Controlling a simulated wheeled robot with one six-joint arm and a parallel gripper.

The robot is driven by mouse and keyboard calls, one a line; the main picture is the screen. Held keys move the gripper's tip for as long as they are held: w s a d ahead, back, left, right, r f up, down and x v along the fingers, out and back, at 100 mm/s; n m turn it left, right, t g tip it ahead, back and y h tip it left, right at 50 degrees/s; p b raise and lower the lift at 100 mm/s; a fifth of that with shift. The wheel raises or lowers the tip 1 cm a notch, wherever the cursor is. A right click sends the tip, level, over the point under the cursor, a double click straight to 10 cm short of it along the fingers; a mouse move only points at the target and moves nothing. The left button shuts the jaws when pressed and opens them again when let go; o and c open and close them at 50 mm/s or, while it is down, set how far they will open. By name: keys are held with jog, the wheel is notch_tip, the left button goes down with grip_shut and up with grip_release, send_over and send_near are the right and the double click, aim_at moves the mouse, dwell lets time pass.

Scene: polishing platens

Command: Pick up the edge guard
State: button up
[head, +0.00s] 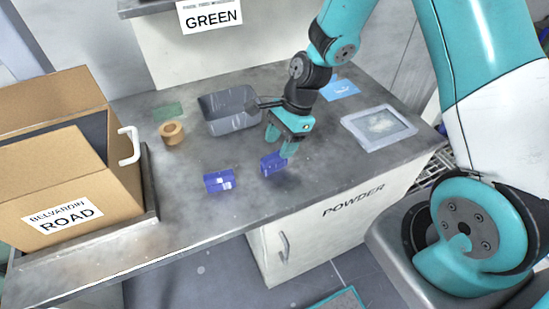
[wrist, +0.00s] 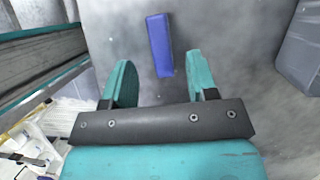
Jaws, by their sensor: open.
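A small dark blue block, which looks like the edge guard (head: 273,164), lies on the grey worktop near its front edge. In the wrist view the edge guard (wrist: 159,42) is a narrow blue bar, slightly tilted, with its near end between the fingertips in the picture. My gripper (head: 281,143) has teal fingers and hangs just above and behind the guard. In the wrist view my gripper (wrist: 160,68) is open, with a clear gap on each side of the bar. Nothing is held.
Another blue piece with a white label (head: 219,181) lies to the left. A grey bin (head: 232,125), a tan tape roll (head: 172,133) and a green sheet (head: 168,111) are behind it. A framed tray (head: 379,127) and a light blue card (head: 340,89) lie right. A cardboard box (head: 75,185) stands left.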

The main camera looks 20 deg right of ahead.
aim_at(275, 155)
jog(key=shift+p+x, duration=0.75)
jog(key=shift+x, duration=2.4)
jog(key=shift+c, duration=0.2)
jog(key=c, duration=0.9)
